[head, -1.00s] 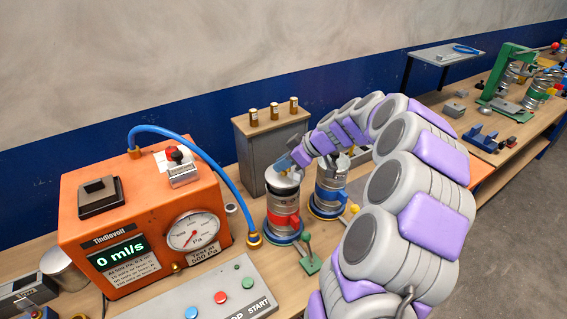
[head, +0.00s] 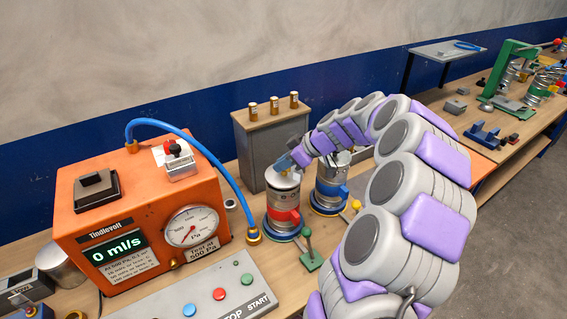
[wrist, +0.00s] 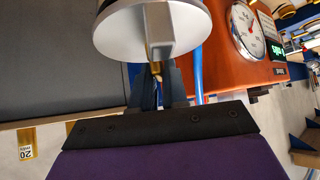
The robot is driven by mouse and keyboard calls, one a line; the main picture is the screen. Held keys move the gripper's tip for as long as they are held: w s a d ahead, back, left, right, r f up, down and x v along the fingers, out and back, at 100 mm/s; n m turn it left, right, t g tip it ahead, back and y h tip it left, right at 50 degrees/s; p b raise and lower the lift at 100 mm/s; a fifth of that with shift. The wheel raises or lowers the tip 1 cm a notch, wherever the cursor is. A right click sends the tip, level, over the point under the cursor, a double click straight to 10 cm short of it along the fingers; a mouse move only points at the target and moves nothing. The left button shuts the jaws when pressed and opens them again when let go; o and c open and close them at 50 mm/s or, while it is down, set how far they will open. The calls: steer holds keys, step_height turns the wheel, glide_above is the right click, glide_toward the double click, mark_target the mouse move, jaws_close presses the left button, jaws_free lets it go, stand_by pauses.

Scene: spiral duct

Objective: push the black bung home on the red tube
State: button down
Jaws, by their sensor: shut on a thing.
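The red tube (head: 283,216), an upright ribbed metal duct with a red band, stands on the bench. A pale disc with a thin dark rim, which I take as the bung (head: 281,181), covers its top; the wrist view shows the disc (wrist: 115,35) with a grey bar handle across it. My gripper (head: 293,162) is just above the disc. In the wrist view my gripper (wrist: 156,82) is shut at the end of the handle, with a brass-coloured bit between the fingers. The seam between bung and tube is hidden, so its depth cannot be told.
A similar tube with a blue band (head: 331,188) stands close behind on the right. An orange tester (head: 140,225) with a dial is at left, its blue hose (head: 222,172) ending near the red tube. A green lever (head: 309,254) and button panel (head: 205,295) are in front.

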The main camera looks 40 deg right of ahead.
steer(key=shift+f+b, duration=0.65)
steer(key=shift+f, duration=0.1)
steer(key=c, duration=1.1)
jaws_free()
steer(key=p+v, duration=0.1)
steer(key=v, duration=1.6)
steer(key=shift+d+r+p, duration=0.15)
steer(key=shift+p, duration=0.25)
